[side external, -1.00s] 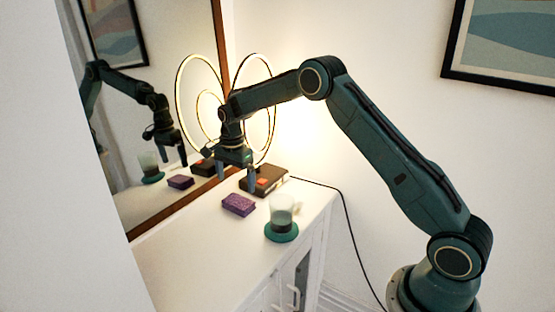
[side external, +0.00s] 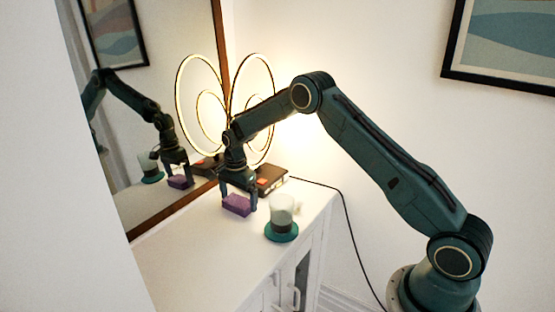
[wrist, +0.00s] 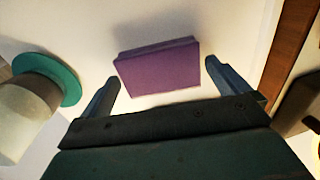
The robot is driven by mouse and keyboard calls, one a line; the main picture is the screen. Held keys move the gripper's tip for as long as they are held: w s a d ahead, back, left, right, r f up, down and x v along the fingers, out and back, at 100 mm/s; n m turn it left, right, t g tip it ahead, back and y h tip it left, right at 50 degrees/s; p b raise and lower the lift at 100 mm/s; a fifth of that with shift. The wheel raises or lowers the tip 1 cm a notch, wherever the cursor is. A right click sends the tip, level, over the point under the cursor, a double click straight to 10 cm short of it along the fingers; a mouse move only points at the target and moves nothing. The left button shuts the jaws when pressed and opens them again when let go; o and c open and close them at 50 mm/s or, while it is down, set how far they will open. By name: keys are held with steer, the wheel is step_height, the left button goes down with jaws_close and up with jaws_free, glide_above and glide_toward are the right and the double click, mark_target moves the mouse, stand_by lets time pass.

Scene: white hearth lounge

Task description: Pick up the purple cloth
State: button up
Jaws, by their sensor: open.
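The purple cloth (side external: 237,205) is a small folded block lying on the white cabinet top. My gripper (side external: 238,203) is lowered over it, with one finger at each side of it in the side view. In the wrist view the cloth (wrist: 158,70) lies ahead of and between the two spread fingertips of my gripper (wrist: 161,77). Gaps show between the cloth and both fingers, so the gripper is open and empty.
A glass candle (side external: 281,209) on a round green coaster (side external: 282,236) stands right of the cloth. A dark box (side external: 271,178) and a looped lamp (side external: 246,75) are behind. A wood-framed mirror (side external: 170,100) borders the left. The front cabinet top is clear.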

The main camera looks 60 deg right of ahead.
steer(key=shift+f, duration=0.45)
steer(key=c, duration=0.8)
steer(key=shift+r, duration=0.1)
steer(key=shift+r, duration=0.8)
step_height(320, 180, up, 2)
steer(key=shift+a, duration=0.1)
steer(key=s+a, duration=0.2)
steer(key=a, duration=0.3)
steer(key=s+a, duration=0.2)
steer(key=a, duration=0.4)
steer(key=s+a, duration=0.2)
steer(key=a, duration=0.3)
steer(key=shift+a+f, duration=0.15)
steer(key=shift+a, duration=0.25)
steer(key=shift+o, duration=0.5)
